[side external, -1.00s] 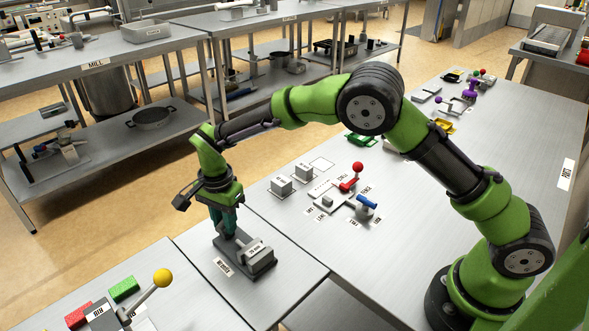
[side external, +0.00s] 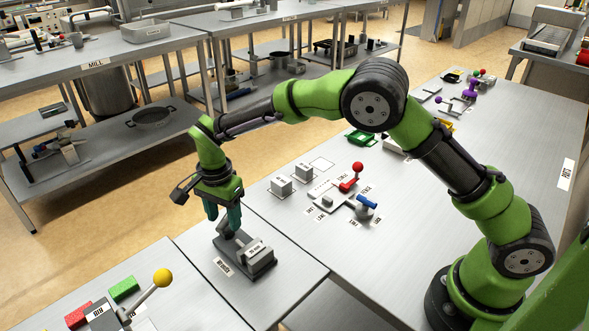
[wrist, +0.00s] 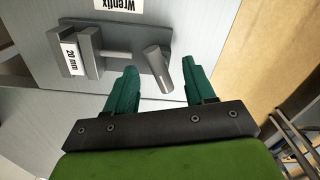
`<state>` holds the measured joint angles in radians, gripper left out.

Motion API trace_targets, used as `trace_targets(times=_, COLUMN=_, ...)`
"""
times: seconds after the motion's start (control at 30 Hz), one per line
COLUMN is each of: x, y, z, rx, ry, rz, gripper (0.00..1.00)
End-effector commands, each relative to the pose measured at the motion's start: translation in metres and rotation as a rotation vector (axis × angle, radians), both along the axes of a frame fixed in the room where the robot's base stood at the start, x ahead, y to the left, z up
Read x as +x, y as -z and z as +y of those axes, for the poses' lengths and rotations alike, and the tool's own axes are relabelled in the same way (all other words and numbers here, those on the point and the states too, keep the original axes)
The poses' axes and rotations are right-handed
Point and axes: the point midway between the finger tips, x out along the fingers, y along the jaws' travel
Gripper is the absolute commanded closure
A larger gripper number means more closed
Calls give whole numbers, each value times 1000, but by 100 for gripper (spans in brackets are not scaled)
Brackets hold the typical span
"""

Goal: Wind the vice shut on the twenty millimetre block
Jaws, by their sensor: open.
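The vice (side external: 247,262) is a small grey unit on the near bench. The twenty millimetre block (wrist: 72,58), with its white "20 mm" label, sits at the vice's jaw end and also shows in the side view (side external: 257,247). Whether the jaws touch it I cannot tell. A screw (wrist: 118,53) runs from the jaw end to a grey handle bar (wrist: 157,66), which lies tilted in the wrist view. My gripper (side external: 223,218) is open above the handle end. In the wrist view its green fingers (wrist: 158,72) stand apart on either side of the bar, which looks clear of both.
A yellow-knobbed lever (side external: 162,278) and red and green blocks (side external: 124,288) are at the front left. Two grey blocks (side external: 292,180) and a fixture with red and blue handles (side external: 350,195) stand to the right.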

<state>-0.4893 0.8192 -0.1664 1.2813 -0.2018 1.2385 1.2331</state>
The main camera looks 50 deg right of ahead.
Motion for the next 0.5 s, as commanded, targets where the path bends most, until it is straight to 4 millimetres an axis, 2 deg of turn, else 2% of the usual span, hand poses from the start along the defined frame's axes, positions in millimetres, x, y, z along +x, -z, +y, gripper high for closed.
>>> trace_targets(times=0.5, x=0, y=-40, z=0, rx=0, ry=-1, rz=-2, gripper=46)
